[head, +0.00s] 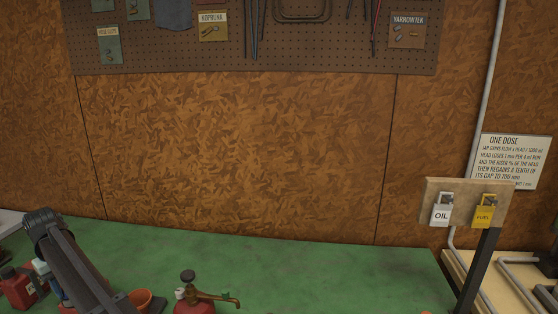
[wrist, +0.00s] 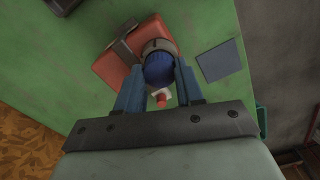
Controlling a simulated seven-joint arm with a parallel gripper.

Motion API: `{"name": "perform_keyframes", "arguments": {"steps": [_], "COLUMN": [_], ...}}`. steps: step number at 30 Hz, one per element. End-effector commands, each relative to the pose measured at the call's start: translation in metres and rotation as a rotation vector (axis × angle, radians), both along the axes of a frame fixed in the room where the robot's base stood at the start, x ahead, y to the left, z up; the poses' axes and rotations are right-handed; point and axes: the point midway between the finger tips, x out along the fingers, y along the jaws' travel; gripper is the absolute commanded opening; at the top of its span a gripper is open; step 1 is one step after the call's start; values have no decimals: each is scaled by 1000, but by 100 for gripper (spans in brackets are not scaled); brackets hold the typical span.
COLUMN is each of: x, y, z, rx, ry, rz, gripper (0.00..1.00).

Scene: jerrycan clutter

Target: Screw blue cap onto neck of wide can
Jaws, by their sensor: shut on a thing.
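In the wrist view my gripper (wrist: 160,76) has its two fingers closed on the sides of the blue cap (wrist: 159,70). A red can (wrist: 112,68) with a dark strap or handle lies beyond the cap. A grey ring-like part (wrist: 158,44) shows at the cap's far edge. I cannot tell whether the cap touches a neck or is held above it. In the head view my arm covers the lower left, and neither the gripper's fingertips nor the blue cap can be made out. I cannot tell if this red can is the wide one.
A grey square (wrist: 219,61) lies right of the cap. The green tabletop (head: 330,275) is clear at centre right.

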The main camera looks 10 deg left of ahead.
Motion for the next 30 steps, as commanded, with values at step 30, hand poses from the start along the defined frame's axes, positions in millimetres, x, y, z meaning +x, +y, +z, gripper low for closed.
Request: {"name": "perform_keyframes", "arguments": {"steps": [30], "x": [0], "y": [0], "z": [0], "rx": [1], "ry": [0], "rz": [-478], "gripper": [10]}}
